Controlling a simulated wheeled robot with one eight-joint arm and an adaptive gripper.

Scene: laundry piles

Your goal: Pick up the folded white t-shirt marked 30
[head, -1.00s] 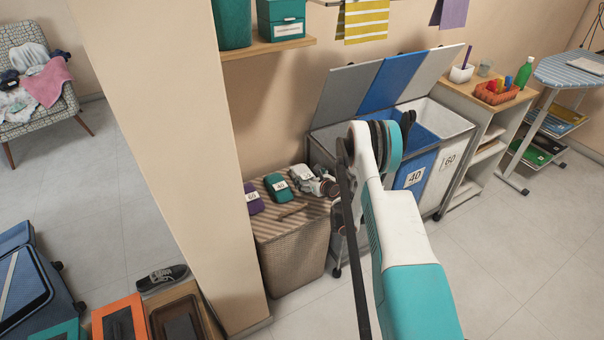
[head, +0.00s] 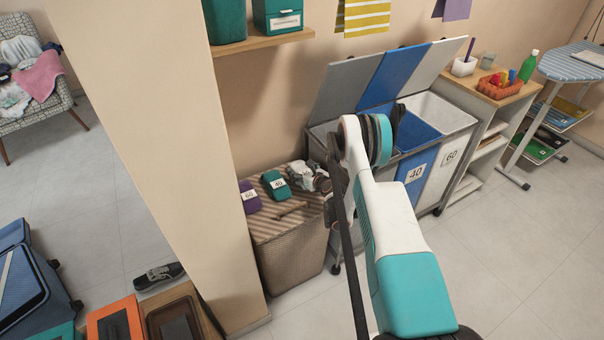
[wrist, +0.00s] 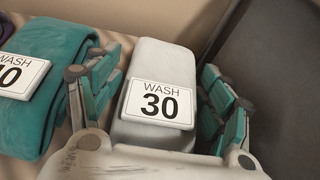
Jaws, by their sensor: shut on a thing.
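The folded white t-shirt (wrist: 155,70) has a white label reading WASH 30 and sits between the fingers of my gripper (wrist: 160,68) in the wrist view. The fingers are shut on its two sides. In the head view the gripper (head: 321,180) and the white t-shirt (head: 302,173) are at the right end of the striped wicker hamper lid (head: 283,222), partly hidden by my arm. I cannot tell whether the t-shirt is clear of the lid.
A folded teal garment (wrist: 55,45), tagged 40 in the head view, lies close left of the t-shirt. A folded purple garment (head: 248,203) lies beyond it. A three-bin sorter (head: 421,160) with raised lids stands to the right. A pillar (head: 180,130) stands left.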

